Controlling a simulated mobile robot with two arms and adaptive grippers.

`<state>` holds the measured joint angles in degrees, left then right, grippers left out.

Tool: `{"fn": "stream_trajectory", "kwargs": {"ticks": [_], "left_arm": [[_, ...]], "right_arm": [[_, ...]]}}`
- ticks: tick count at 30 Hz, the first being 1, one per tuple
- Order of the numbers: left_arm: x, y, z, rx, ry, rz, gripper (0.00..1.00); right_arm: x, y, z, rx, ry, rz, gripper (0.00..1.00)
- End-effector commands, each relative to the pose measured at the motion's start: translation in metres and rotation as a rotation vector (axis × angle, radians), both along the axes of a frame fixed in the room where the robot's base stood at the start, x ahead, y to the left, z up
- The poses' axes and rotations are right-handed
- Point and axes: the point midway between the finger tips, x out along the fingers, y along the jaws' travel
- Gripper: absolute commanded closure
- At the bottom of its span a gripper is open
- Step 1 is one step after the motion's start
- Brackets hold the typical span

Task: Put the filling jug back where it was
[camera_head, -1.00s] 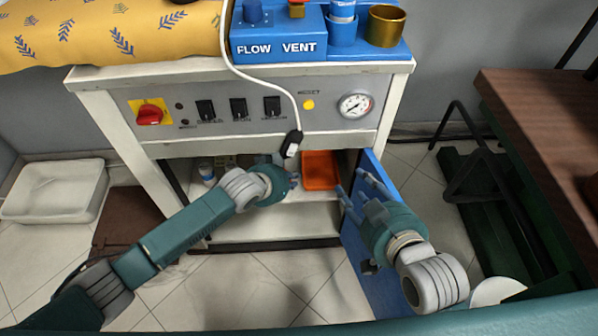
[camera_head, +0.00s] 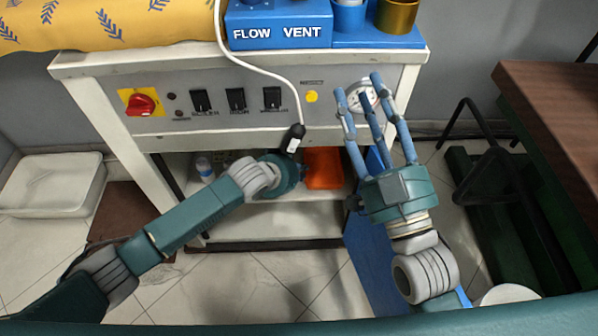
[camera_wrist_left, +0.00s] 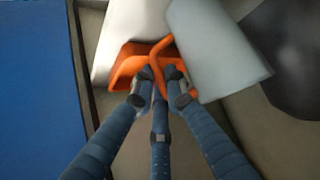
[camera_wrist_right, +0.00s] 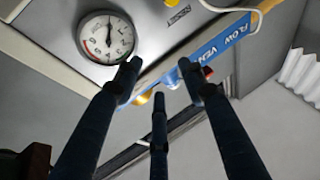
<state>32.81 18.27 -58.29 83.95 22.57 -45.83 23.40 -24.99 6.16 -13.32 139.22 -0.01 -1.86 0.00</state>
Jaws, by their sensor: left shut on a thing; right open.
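The orange filling jug (camera_head: 324,168) is in the open compartment under the console, at the right side of its opening. It also shows in the left wrist view (camera_wrist_left: 127,70), with a looped orange handle. My left gripper (camera_wrist_left: 160,90) is shut on the jug at its handle. In the head view my left wrist hides most of the fingers and part of the jug. I cannot tell whether the jug touches the shelf. My right gripper (camera_head: 370,105) is open and empty, fingers pointing up in front of the gauge (camera_wrist_right: 106,38).
The blue door (camera_head: 365,245) stands open on the right, partly behind my right arm. A small bottle (camera_head: 203,167) stands in the compartment's left part. A pale cylinder (camera_wrist_left: 215,50) is close beside the jug. A white cable hangs to a black-and-white hand switch (camera_head: 294,140).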

Motion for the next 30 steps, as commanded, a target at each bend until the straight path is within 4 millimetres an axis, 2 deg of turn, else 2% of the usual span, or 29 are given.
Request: {"fn": "stream_trajectory", "kwargs": {"ticks": [12,13,15,27,30], "left_arm": [[0.0,0.0,-0.003,0.0,0.0,0.0,1.0],[0.0,0.0,-0.003,0.001,0.001,0.0,0.82],[0.0,0.0,-0.003,0.001,0.001,0.0,0.69],[0.0,0.0,0.001,0.0,0.0,0.0,0.69],[0.0,0.001,0.004,0.0,0.0,0.0,0.69]], "right_arm": [[-0.001,0.0,0.003,0.003,-0.013,0.0,0.59],[-0.001,0.0,0.003,0.004,-0.014,0.0,0.59],[-0.001,0.0,0.003,0.004,-0.014,0.0,0.59],[0.0,0.0,0.002,0.001,-0.003,0.0,0.59],[0.005,-0.001,-0.015,-0.019,0.072,-0.004,0.59]]}}
